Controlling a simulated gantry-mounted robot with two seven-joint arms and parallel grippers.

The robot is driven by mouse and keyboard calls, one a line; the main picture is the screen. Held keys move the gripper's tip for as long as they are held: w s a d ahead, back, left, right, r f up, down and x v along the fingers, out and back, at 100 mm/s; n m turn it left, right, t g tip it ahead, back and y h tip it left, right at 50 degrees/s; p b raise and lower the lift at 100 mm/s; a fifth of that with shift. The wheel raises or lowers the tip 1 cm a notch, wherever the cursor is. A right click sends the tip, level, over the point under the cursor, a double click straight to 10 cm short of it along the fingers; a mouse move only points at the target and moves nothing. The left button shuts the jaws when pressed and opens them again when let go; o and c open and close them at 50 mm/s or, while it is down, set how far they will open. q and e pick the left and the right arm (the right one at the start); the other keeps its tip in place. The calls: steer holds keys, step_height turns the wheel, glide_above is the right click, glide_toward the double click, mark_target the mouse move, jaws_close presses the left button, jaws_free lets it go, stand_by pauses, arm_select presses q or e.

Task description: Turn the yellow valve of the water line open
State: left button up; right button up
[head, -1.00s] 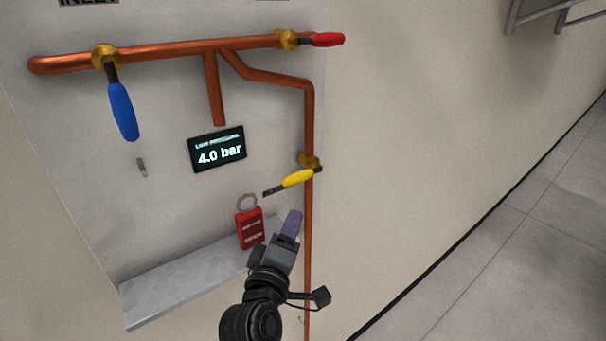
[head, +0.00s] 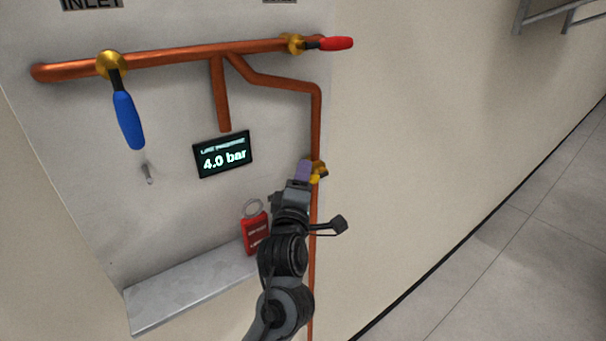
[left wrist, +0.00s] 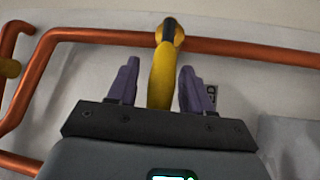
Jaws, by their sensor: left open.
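The yellow valve (head: 319,172) sits on the vertical copper pipe at the right of the panel. In the head view my gripper and arm hide most of its handle. In the left wrist view the yellow handle (left wrist: 161,78) runs between the two purple fingers of my left gripper (left wrist: 158,84), with a gap on each side. My left gripper (head: 302,172) is open around the handle. The right gripper is not in view.
A blue-handled valve (head: 128,120) and a red-handled valve (head: 335,43) are on the upper copper pipe (head: 180,54). A display (head: 223,155) reads 4.0 bar.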

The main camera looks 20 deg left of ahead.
arm_select(q)
steer(key=shift+w+a, duration=0.15)
steer(key=shift+w, duration=0.25)
jaws_close()
